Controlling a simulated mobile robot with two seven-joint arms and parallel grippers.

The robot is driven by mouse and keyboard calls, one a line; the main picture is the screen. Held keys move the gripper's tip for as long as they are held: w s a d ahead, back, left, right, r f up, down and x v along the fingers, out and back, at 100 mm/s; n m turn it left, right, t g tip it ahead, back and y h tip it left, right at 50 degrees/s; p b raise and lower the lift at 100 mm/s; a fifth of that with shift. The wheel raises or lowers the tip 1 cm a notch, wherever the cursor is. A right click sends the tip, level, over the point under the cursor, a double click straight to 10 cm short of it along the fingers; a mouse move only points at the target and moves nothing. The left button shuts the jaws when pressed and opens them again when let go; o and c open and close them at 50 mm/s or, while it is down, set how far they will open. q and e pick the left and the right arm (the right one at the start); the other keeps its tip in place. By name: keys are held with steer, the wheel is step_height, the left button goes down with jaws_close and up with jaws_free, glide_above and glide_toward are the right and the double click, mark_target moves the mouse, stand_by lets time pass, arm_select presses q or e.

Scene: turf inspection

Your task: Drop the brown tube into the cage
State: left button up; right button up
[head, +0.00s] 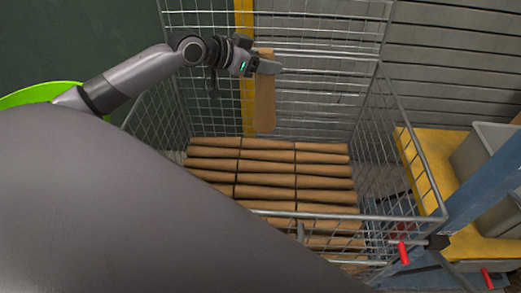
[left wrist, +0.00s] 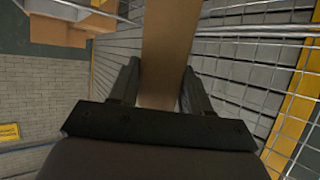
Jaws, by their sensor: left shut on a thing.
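The brown tube (head: 265,100) hangs roughly upright from my left gripper (head: 262,66) in the head view. The gripper is shut on it near its upper end. In the left wrist view the tube (left wrist: 167,50) runs between the two fingers of the left gripper (left wrist: 157,88). The wire cage (head: 330,213) stands below, with tall mesh sides. The tube's lower end appears over the cage's inside, above a pile of similar brown tubes (head: 265,168). My right gripper does not show.
Several brown tubes lie stacked in rows in the cage. A yellow post (head: 245,60) stands behind the cage's back mesh. A yellow bench (head: 425,165) with grey bins (head: 485,150) and a blue beam (head: 480,180) stand at the right.

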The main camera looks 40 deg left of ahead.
arm_select(q)
step_height(320, 180, down, 2)
steer(key=shift+f+b, duration=0.1)
steer(key=shift+b, duration=0.7)
steer(key=o, duration=1.4)
steer(key=shift+v, duration=3.55)
